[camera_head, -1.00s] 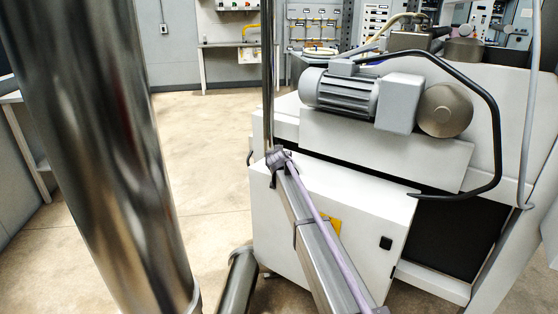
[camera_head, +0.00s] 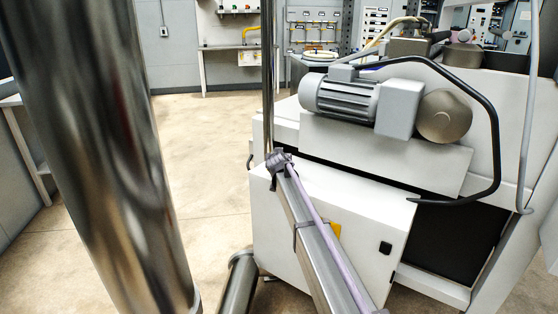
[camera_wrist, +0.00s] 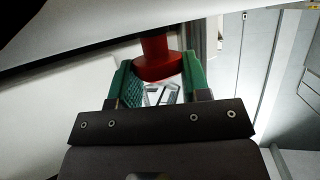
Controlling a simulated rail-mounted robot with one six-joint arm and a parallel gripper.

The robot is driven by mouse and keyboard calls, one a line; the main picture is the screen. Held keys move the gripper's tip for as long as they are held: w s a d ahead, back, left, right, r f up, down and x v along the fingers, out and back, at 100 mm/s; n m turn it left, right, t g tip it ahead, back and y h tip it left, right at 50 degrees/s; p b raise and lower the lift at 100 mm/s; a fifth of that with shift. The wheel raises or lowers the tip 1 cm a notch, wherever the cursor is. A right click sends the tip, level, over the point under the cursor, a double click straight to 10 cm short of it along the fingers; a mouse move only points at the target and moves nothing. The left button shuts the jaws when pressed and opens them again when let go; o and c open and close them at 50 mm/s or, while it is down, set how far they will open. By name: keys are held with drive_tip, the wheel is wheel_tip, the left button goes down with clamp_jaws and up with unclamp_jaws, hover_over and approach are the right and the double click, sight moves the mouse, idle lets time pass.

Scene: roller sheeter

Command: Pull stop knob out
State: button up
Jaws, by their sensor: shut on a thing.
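The red stop knob (camera_wrist: 158,67) shows in the wrist view as a rounded mushroom head on a red stem that runs up to a pale panel. My gripper (camera_wrist: 161,64) has its green fingers on either side of the knob's head and is shut on it. The inner pad of the left finger is textured. Neither the knob nor my gripper can be clearly made out in the head view. Whether the knob is pushed in or out cannot be told.
A white machine (camera_head: 340,215) with a grey motor (camera_head: 340,95) fills the right of the head view. A black tube (camera_head: 490,120) curves over its side. A bench (camera_head: 235,46) stands at the back wall. Open floor (camera_head: 200,150) lies to the left.

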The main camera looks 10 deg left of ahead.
drive_tip(key=shift+w, duration=0.1)
drive_tip(key=o, duration=1)
drive_tip(key=shift+r, duration=0.25)
drive_tip(key=shift+o, duration=1.4)
drive_tip(key=shift+f, duration=0.1)
drive_tip(key=a+p+v, duration=0.1)
drive_tip(key=p+v, duration=0.3)
drive_tip(key=v, duration=0.7)
drive_tip(key=shift+d, duration=0.45)
